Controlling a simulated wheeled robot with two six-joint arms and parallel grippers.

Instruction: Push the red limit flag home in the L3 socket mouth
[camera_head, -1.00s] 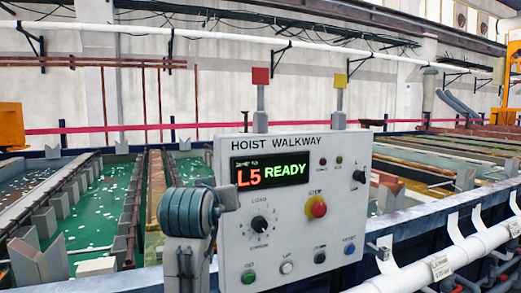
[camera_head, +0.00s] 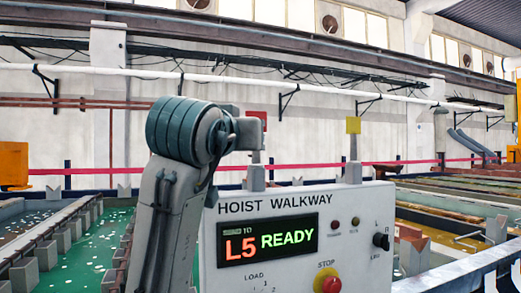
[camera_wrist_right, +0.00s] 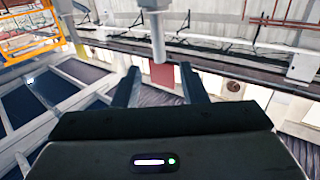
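The red limit flag (camera_head: 257,117) stands on a grey post above the left end of the hoist walkway control box (camera_head: 420,232), partly hidden by my arm. Its grey socket (camera_head: 255,178) is on the box top; I cannot read an L3 mark or tell how deep the post sits. In the right wrist view the red flag (camera_wrist_right: 162,74) shows between the fingertips of my right gripper (camera_wrist_right: 160,82). The fingers are open, with gaps on both sides of the flag. In the head view the gripper is mostly hidden behind my wrist. My left gripper is not in view.
A yellow flag (camera_head: 353,125) stands on a post in a second socket (camera_head: 352,173) to the right. The box display (camera_head: 267,241) reads "L5 READY" above a red stop button (camera_head: 327,283). Green tanks (camera_head: 105,240) lie behind at left.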

